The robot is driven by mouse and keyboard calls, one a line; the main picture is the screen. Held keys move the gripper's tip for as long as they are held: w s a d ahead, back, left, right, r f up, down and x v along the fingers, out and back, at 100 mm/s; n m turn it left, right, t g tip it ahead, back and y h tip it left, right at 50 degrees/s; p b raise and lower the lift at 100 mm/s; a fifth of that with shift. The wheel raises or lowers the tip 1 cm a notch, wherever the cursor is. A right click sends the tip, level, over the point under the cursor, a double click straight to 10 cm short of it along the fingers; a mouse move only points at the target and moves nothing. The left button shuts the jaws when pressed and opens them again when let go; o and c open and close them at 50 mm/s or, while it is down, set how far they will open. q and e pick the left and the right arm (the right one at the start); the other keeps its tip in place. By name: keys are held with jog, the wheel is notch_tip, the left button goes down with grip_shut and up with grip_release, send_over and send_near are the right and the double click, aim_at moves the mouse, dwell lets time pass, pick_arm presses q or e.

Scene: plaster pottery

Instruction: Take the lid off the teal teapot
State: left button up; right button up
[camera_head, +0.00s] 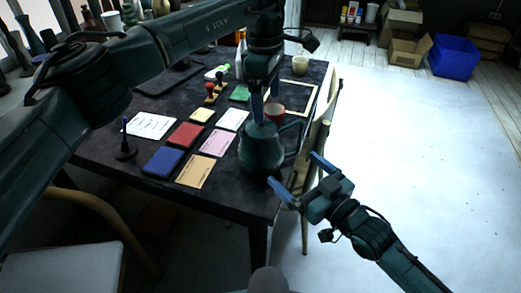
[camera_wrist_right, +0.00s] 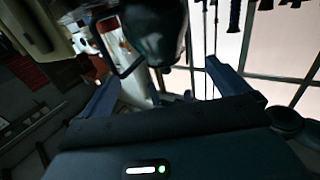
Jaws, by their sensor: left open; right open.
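The teal teapot (camera_head: 262,153) stands upright on the dark table, near its front right edge, with its handle towards the right. My left gripper (camera_head: 264,108) points down right over the teapot's top, its blue fingers open. The fingers and wrist hide much of the lid, so I cannot tell whether they touch it. My right gripper (camera_head: 298,178) is open and empty in front of the table edge, to the lower right of the teapot. In the right wrist view a dark rounded body, apparently the teapot (camera_wrist_right: 155,28), shows beyond the open fingers.
A chair (camera_head: 318,135) stands at the table's right edge. The floor on the right is clear.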

aim_at(262, 140)
pick_arm(q)
jog(key=shift+w+a+r+y, duration=0.3)
jog(key=shift+a+r, duration=0.15)
jog(key=shift+a, duration=0.1)
jog(key=shift+w+a+r, duration=0.1)
jog(key=shift+r, duration=0.05)
pick_arm(e)
jog(key=x, duration=1.3)
jog(key=shift+w+a, duration=0.1)
jog(key=shift+c, duration=0.2)
